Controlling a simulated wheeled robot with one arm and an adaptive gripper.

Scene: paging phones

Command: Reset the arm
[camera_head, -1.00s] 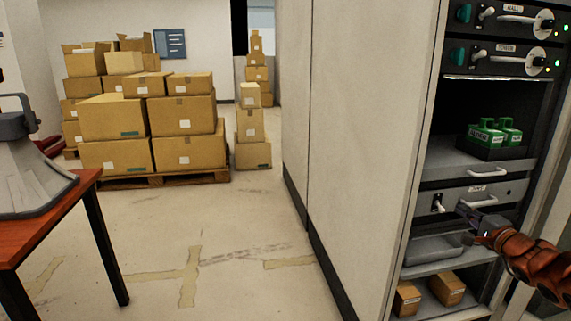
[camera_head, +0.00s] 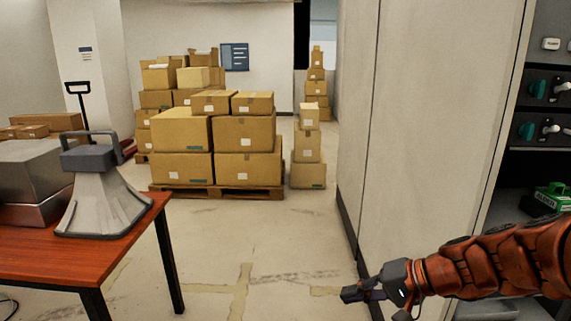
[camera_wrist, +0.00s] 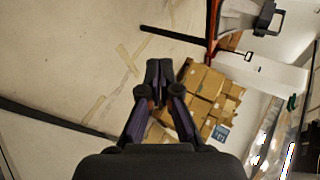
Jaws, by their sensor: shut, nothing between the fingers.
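My gripper (camera_head: 362,292) is at the lower right of the head view, at the end of my orange arm, which reaches in from the right edge. It is shut and empty, in front of the grey cabinet side and above the floor. In the wrist view my gripper (camera_wrist: 159,68) shows its two fingers together, with nothing between them. Beyond the fingertips are bare floor and the stacked boxes (camera_wrist: 205,90).
The rack (camera_head: 530,100) with knobs, switches and a green item (camera_head: 551,197) is partly cut off at the right. A red table (camera_head: 120,254) with a grey horn (camera_head: 100,205) stands at left. Stacked boxes (camera_head: 182,133) sit on a pallet behind. The middle floor is clear.

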